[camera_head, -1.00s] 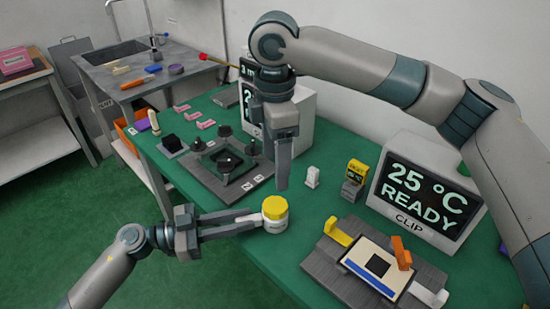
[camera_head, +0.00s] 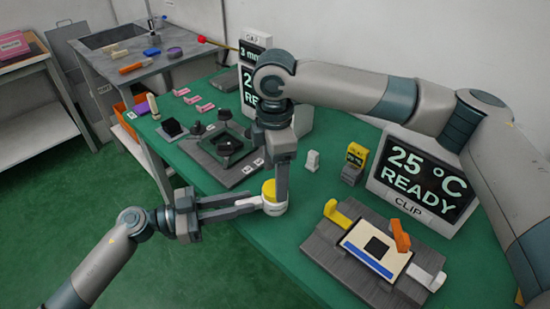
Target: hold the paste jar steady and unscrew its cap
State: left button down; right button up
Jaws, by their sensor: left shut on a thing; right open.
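The paste jar (camera_head: 274,208) is a small white jar standing on the green table near its front edge. Its yellow cap (camera_head: 268,189) is on top, partly hidden by my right gripper. My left gripper (camera_head: 262,203) comes in level from the left and is shut on the white jar body. My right gripper (camera_head: 278,190) points straight down from above. Its fingers are at the cap's height, with one finger in front of the cap's right side. It is open, and its other finger is hard to make out.
A grey fixture (camera_head: 320,238) with a yellow lever, an orange lever and a card lies to the right. A display reading 25 °C READY (camera_head: 424,178) stands behind it. A dark fixture with black knobs (camera_head: 215,169) lies to the left.

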aim_at(269, 187)
jog(key=shift+f, duration=1.45)
jog(key=shift+c, duration=0.6)
jog(key=c, duration=1)
